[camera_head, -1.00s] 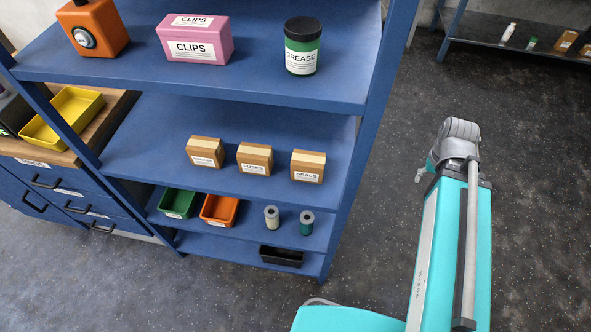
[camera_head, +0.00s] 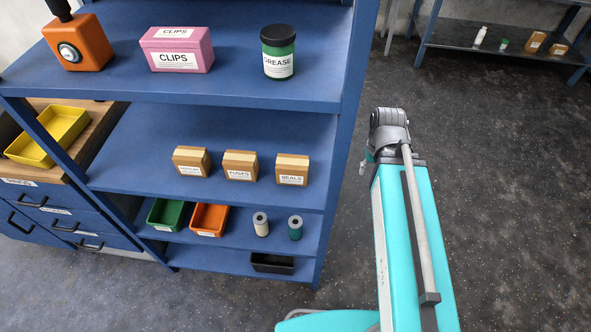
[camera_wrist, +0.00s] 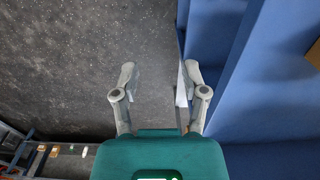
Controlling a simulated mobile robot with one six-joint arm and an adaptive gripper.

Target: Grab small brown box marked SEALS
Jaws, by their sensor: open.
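The small brown box marked SEALS (camera_head: 292,170) stands on the middle blue shelf in the head view, rightmost in a row of three. The FUSES box (camera_head: 240,166) stands to its left, and another brown box (camera_head: 191,161) with a label too small to read is farther left. My gripper (camera_wrist: 160,85) is open and empty in the wrist view, with the floor and the blue rack's edge beyond its fingers. In the head view my arm stands to the right of the rack, apart from the SEALS box, and the fingers are mostly hidden there.
The blue rack's right post (camera_head: 345,120) stands between my arm and the shelf. Above are a pink CLIPS box (camera_head: 176,50) and a GREASE jar (camera_head: 278,52). Below are a green bin (camera_head: 166,214), an orange bin (camera_head: 209,219) and two rolls.

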